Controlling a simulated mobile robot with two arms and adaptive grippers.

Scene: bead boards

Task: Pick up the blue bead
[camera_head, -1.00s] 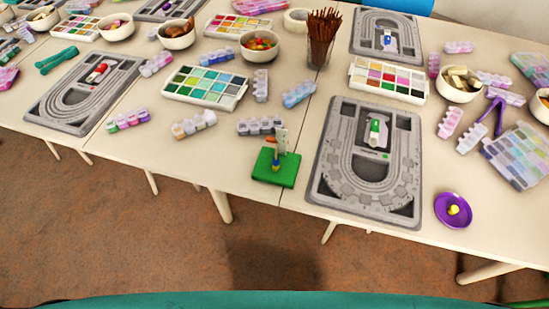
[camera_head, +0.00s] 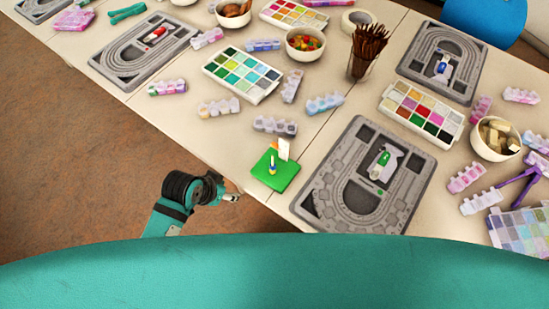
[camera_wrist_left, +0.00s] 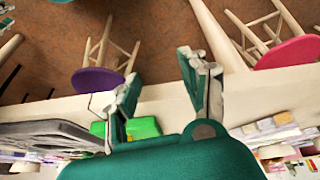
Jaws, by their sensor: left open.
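The green board (camera_wrist_left: 146,127) shows partly behind the left finger; the bead is hidden there. My right gripper is not in view.
A grey bead board (camera_head: 323,208) lies right of the green board, and a clear bead box (camera_head: 274,126) lies behind it. A paint-like colour tray (camera_head: 241,75) and a pot of brown sticks (camera_head: 362,68) stand farther back. Stools (camera_wrist_left: 97,80) show below the table.

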